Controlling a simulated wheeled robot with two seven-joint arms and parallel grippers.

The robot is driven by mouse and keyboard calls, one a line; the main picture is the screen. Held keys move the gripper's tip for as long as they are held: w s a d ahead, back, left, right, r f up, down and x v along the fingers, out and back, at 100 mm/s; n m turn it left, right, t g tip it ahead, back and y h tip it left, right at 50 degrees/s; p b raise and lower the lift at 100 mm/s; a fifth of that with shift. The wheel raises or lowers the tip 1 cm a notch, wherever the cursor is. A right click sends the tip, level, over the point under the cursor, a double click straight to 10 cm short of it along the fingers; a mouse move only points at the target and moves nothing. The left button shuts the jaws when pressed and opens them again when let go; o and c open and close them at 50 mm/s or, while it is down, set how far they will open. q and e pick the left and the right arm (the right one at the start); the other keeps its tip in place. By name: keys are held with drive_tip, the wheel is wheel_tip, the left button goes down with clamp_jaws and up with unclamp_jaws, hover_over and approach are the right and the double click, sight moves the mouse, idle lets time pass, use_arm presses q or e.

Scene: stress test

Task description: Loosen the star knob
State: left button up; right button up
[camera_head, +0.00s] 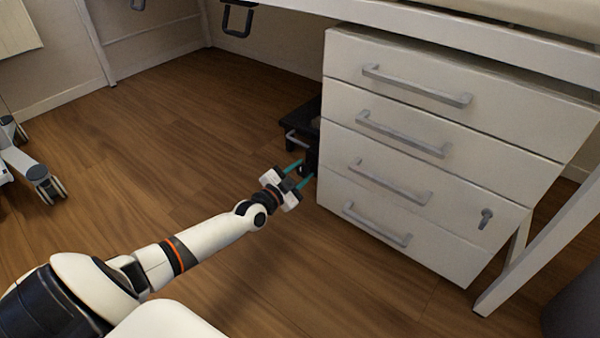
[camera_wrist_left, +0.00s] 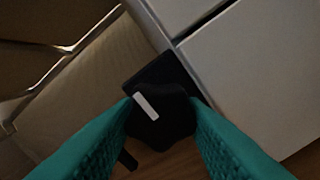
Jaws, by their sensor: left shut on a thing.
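The star knob (camera_wrist_left: 160,118) is black with a white bar mark on its face. In the left wrist view it sits between the two teal fingers of my left gripper (camera_wrist_left: 162,122), which is shut on it. In the head view my left gripper (camera_head: 301,174) reaches in beside the left side of the white drawer cabinet, at a black device (camera_head: 302,122) on the floor. The knob itself is too small and covered to make out in the head view. My right gripper is in neither view.
The white drawer cabinet (camera_head: 425,120) with grey handles stands close to the right of my left gripper, under a white table (camera_head: 480,38). A wheeled caster base (camera_head: 38,180) stands at the far left. The wooden floor (camera_head: 170,150) between is clear.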

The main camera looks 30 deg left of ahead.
use_arm(q)
drive_tip(key=n+p, duration=0.1)
drive_tip(key=n, duration=0.2)
drive_tip(key=shift+d+n+p, duration=0.1)
drive_tip(key=shift+n+p, duration=0.3)
drive_tip(key=n+p, duration=0.1)
drive_tip(key=n, duration=0.3)
drive_tip(key=shift+d+n, duration=0.1)
drive_tip(key=shift+n, duration=0.2)
drive_tip(key=n+p, duration=0.1)
drive_tip(key=n, duration=0.3)
drive_tip(key=shift+d, duration=0.1)
drive_tip(key=shift+n, duration=2.7)
drive_tip(key=o, duration=0.7)
